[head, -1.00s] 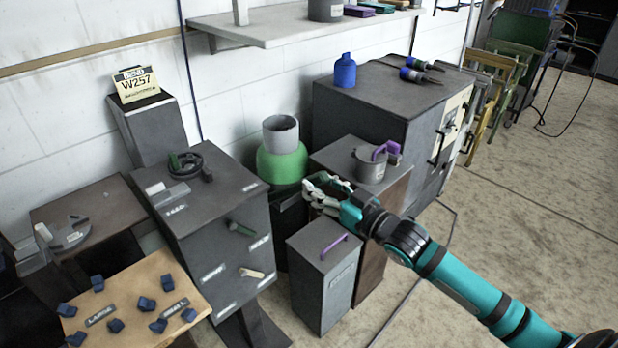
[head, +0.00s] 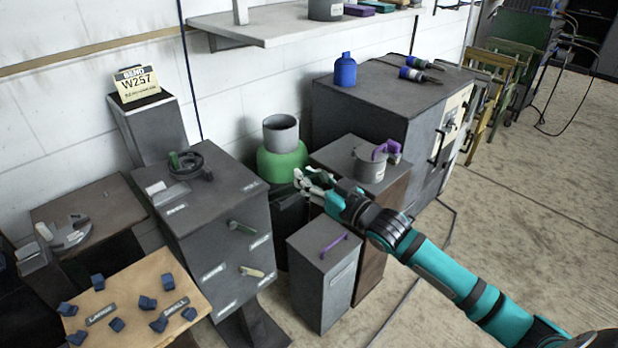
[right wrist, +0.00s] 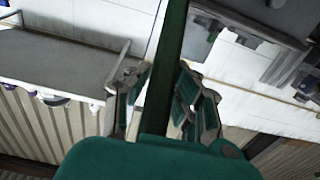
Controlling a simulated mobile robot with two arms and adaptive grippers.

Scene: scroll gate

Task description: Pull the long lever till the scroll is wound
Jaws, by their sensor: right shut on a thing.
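My right gripper (head: 303,181) is beside the green vessel with the grey neck (head: 283,163), above the low grey cabinet. In the right wrist view its fingers (right wrist: 163,100) are closed around a long dark green bar (right wrist: 166,65), which looks like the long lever. The bar runs from the top edge down between the fingers to the palm. In the head view I cannot make out the lever apart from the gripper. I cannot pick out the scroll with certainty. My left gripper is not in view.
A grey box with a purple handle (head: 333,244) is below my arm. A pot (head: 370,166) is behind my wrist.

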